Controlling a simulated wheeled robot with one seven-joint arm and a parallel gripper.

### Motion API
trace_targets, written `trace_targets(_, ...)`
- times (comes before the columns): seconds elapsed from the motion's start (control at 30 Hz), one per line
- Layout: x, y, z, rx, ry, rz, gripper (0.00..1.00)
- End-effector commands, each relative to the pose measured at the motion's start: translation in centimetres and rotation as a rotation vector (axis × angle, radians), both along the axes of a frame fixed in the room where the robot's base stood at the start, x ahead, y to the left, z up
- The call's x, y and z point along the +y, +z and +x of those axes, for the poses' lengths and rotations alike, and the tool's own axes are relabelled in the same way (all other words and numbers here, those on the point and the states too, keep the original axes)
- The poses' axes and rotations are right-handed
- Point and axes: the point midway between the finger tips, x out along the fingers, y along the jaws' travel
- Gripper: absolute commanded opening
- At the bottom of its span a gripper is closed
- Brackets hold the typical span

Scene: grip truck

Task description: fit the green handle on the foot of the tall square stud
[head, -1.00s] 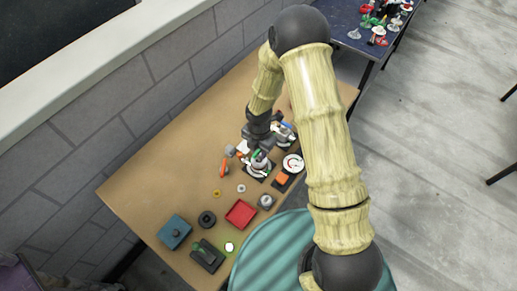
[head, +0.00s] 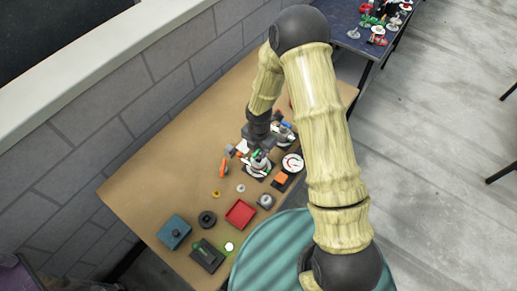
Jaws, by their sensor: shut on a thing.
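My gripper (head: 257,148) points down over the cluster of small parts in the middle of the wooden table. It is shut on the green handle (head: 258,154), of which only a small green patch shows at the fingertips. Just below it is a pale round part on a dark square base (head: 248,170). The tall square stud cannot be made out at this size, and I cannot tell whether the handle touches anything there.
A white dial (head: 293,162) and an orange block (head: 282,179) lie to the right. Nearer are a red tray (head: 240,214), a black ring (head: 207,219), a teal box (head: 174,231) and a dark block with green on it (head: 207,256). The table's left side is clear.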

Motion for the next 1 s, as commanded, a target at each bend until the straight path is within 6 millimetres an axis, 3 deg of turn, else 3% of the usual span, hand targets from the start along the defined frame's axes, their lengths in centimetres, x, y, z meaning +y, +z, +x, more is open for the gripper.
trace_targets(1.0, 0.0, -1.2, 0.0, 0.000, -0.001, 0.000, 0.04)
